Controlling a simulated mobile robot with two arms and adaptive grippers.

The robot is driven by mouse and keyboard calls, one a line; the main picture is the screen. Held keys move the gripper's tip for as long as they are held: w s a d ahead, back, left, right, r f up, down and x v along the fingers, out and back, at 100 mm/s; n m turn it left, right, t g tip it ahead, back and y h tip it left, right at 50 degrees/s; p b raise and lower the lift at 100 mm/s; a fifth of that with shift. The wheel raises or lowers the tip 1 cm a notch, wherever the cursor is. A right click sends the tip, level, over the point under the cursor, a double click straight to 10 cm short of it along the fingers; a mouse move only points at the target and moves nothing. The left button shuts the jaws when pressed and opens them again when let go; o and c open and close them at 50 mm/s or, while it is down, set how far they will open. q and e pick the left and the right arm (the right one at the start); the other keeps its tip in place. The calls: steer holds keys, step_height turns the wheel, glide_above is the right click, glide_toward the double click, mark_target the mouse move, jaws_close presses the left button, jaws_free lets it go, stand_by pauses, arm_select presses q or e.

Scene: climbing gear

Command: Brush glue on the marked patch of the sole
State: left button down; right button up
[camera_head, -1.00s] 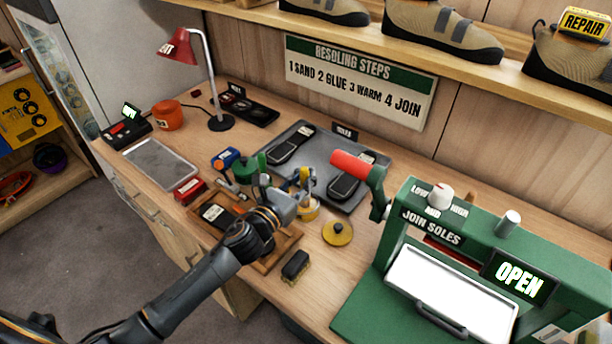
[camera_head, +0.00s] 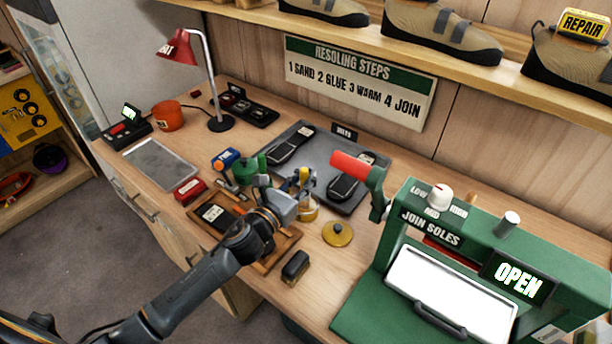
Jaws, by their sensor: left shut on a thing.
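My left gripper (camera_head: 299,187) is shut on the glue brush, whose yellow part (camera_head: 304,174) shows between the fingers. It is at the glue jar (camera_head: 309,212), an amber pot standing open on the bench. Whether the bristles are inside the jar is hidden. The jar's yellow lid (camera_head: 337,235) lies to its right. A dark sole (camera_head: 213,214) with a pale label lies in a wooden tray (camera_head: 196,230), left of the gripper and partly covered by my arm. The marked patch cannot be made out clearly. My right gripper is not in view.
A green press (camera_head: 366,312) reading OPEN stands at the right. A grey mat (camera_head: 309,131) with two shoe soles lies behind the jar. A black brush block (camera_head: 295,266) sits near the front edge. A red lamp (camera_head: 178,47) and small tools stand at the left.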

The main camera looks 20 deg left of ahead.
arm_select(q)
steer(key=shift+r+p, duration=3.1)
steer(key=shift+r, duration=0.4)
steer(key=shift+f, duration=0.1)
steer(key=shift+s+f+b, duration=0.2)
steer(key=shift+s+b, duration=0.15)
steer(key=shift+b, duration=0.05)
steer(key=s+a+n+y+b, duration=0.1)
steer(key=s+y+b, duration=0.1)
steer(key=s, duration=0.4)
steer(key=s+a+n+t+y+b, duration=0.1)
steer(key=s+n+y+b, duration=0.1)
steer(key=s, duration=0.5)
steer(key=shift+y+b, duration=0.6)
steer(key=shift+b, duration=0.55)
